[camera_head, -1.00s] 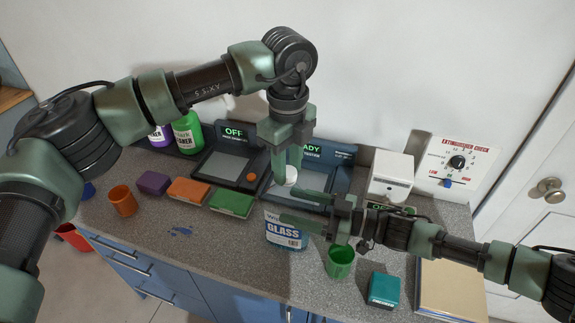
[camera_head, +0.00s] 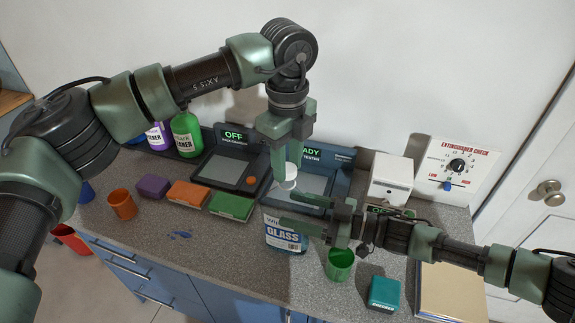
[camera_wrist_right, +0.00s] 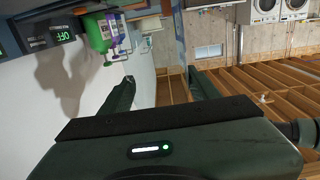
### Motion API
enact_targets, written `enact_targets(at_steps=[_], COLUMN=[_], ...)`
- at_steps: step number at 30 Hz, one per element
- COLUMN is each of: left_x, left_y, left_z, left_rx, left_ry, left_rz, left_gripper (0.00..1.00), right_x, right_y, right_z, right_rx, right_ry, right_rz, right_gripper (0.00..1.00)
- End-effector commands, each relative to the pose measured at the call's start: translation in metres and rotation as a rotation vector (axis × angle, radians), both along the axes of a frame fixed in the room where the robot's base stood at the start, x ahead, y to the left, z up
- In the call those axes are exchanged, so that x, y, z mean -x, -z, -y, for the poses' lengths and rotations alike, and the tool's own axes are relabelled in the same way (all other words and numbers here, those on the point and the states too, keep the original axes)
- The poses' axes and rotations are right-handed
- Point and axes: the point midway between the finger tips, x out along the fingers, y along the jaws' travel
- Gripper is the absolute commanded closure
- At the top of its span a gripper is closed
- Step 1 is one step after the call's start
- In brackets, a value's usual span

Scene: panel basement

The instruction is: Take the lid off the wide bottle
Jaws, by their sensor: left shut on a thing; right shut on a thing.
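The wide bottle (camera_head: 285,238) stands upright on the counter with a blue and white label reading GLASS. Its white lid (camera_head: 286,171) is at the top, between the fingers of my left gripper (camera_head: 287,163), which comes down from above and is shut on it. A pale part shows just below the lid; I cannot tell whether the lid is clear of the neck. My right gripper (camera_head: 305,211) reaches in from the right and is shut on the bottle's upper body, hiding part of it.
A green cup (camera_head: 340,266) and a teal box (camera_head: 384,293) stand to the right near the front edge. Orange (camera_head: 188,194) and green (camera_head: 231,206) blocks lie left. A tester (camera_head: 318,180) stands behind the bottle, a white box (camera_head: 391,180) behind right.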

Motion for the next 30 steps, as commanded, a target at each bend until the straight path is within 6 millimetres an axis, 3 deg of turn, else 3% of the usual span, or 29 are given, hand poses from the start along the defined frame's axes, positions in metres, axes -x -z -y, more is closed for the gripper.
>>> enact_targets(at_steps=[14,24,30], left_x=[0.0,0.0,0.0], left_y=[-0.006,-0.042,-0.043], left_z=[0.0,0.0,0.0], left_rx=[-0.001,-0.001,-0.001], left_ry=[0.0,0.0,0.0], left_rz=[0.001,0.002,0.001], left_gripper=[1.0,1.0,1.0], right_x=[0.0,0.0,0.0], right_y=[0.001,0.001,0.001], right_z=[0.0,0.0,0.0], right_rx=[0.001,0.001,0.001], right_ry=[0.0,0.001,0.0], right_rz=[-0.003,-0.003,-0.003], right_gripper=[1.0,1.0,1.0])
